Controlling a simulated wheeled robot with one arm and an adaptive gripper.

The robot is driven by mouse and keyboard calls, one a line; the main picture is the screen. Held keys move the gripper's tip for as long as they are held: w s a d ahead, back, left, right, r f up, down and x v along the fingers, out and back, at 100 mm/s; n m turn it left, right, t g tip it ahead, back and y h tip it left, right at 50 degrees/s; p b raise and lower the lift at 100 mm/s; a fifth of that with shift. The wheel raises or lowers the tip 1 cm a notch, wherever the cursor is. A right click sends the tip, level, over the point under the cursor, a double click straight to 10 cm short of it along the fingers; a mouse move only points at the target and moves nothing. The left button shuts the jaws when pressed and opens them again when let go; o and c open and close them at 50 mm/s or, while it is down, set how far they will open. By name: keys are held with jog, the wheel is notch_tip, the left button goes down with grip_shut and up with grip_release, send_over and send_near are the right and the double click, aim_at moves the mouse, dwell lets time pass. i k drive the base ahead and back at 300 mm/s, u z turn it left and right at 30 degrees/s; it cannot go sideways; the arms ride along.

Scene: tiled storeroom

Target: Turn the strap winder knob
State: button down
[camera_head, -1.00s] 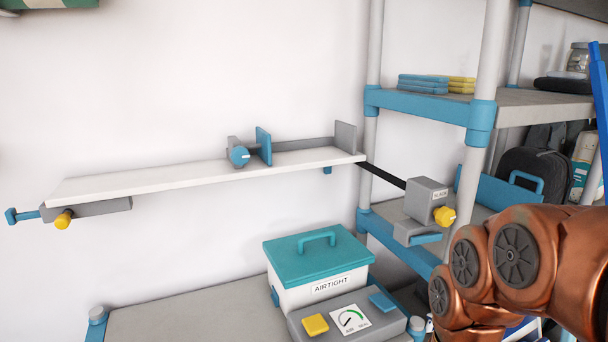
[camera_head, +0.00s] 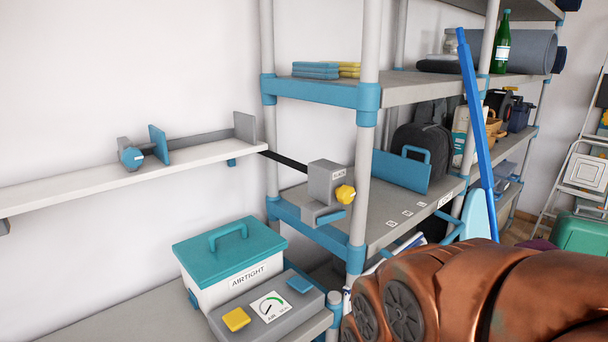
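The strap winder is a grey box (camera_head: 323,184) with a small label, at the shelf post right of centre. A yellow faceted knob (camera_head: 345,194) sits on its right face. A black strap (camera_head: 284,161) runs from the box up left to the white wall shelf. A small blue lever or tab (camera_head: 335,217) shows below the box. My copper-coloured arm fills the lower right, in front of and below the knob and apart from it in the picture. My gripper is outside the frame.
A white box with a teal lid (camera_head: 230,245), marked AIRTIGHT, stands on the lower bench behind a grey gauge panel (camera_head: 270,312). A blue pole (camera_head: 474,130) leans by the shelving at right. The white wall shelf (camera_head: 95,190) carries a blue-knobbed clamp (camera_head: 131,155).

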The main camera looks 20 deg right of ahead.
aim_at(345, 194)
jog(key=u, duration=1.2)
jog(key=k, duration=1.15)
jog(key=z, duration=0.8)
jog(key=i, duration=0.5)
